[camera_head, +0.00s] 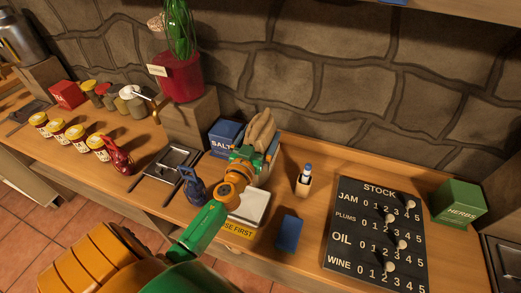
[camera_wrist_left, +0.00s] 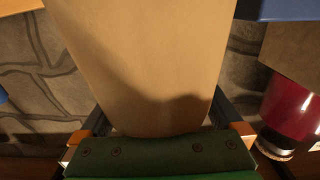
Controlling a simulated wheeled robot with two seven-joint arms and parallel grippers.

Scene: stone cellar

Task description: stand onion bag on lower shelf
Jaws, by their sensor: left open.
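A tan paper bag, which I take to be the onion bag (camera_head: 262,130), stands at the back of the wooden surface (camera_head: 318,212), just right of the blue salt box (camera_head: 222,138). My left gripper (camera_head: 254,154) is in front of the bag and hides its lower part. In the left wrist view the bag (camera_wrist_left: 145,60) fills the middle, between the two spread fingers of my open left gripper (camera_wrist_left: 160,112). I cannot tell whether the fingers touch it. My right gripper is not in view.
A tray labelled "USE FIRST" (camera_head: 254,207) lies below my left wrist. A shelf edge (camera_head: 470,10) runs along the top right.

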